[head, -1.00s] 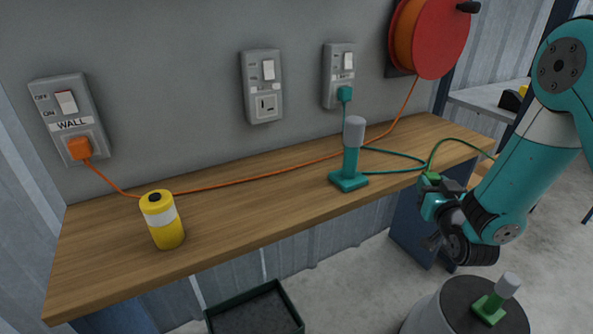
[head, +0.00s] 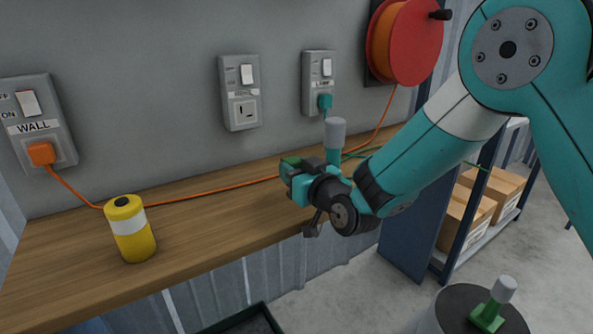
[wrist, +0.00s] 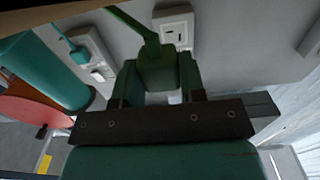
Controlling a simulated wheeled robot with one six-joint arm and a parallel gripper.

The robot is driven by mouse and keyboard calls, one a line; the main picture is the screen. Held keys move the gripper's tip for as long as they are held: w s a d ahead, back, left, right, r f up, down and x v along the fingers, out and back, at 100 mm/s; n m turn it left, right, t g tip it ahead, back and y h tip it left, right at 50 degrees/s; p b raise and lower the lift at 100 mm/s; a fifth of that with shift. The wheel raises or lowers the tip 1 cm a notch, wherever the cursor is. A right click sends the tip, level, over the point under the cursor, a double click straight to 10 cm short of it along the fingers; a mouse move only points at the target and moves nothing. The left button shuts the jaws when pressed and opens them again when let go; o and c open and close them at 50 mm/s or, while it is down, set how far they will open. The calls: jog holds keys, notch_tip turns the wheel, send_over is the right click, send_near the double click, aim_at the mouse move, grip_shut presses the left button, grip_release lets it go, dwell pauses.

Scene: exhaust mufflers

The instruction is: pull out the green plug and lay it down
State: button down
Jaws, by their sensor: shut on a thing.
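The green plug (wrist: 157,68) is between the two fingers of my gripper (wrist: 158,82), with its green cord running up and left in the wrist view. In the head view the plug (head: 290,161) is a small green patch at the tip of my gripper (head: 292,167), which is shut on it above the workbench. The plug is clear of the wall. The middle wall socket (head: 243,108) has an empty outlet, and it also shows behind the plug in the wrist view (wrist: 175,22).
The wooden workbench (head: 80,262) has a yellow canister (head: 130,230) on the left. An orange plug (head: 41,153) and a teal plug (head: 325,101) sit in other sockets. The bench between the canister and gripper is mostly clear.

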jog(key=shift+f+b, duration=1.8)
jog(key=shift+f, duration=0.85)
jog(key=c, duration=0.6)
grip_release()
jog(key=s+d+f+g+h+b, duration=0.25)
jog(key=s+d+g, duration=0.25)
jog(key=s, duration=0.6)
jog(key=s+d+f+g+h+b, duration=0.1)
jog(key=s+d+g+b, duration=0.4)
jog(key=s, duration=0.7)
jog(key=s+d+f+g+h+b, duration=0.15)
jog(key=s+d+g, duration=0.4)
jog(key=s, duration=0.55)
jog(key=shift+t+h, duration=0.25)
jog(key=shift+h, duration=0.15)
jog(key=r+p, duration=3.7)
jog(key=r, duration=0.1)
jog(key=shift+s+d, duration=0.25)
jog(key=shift+d, duration=0.15)
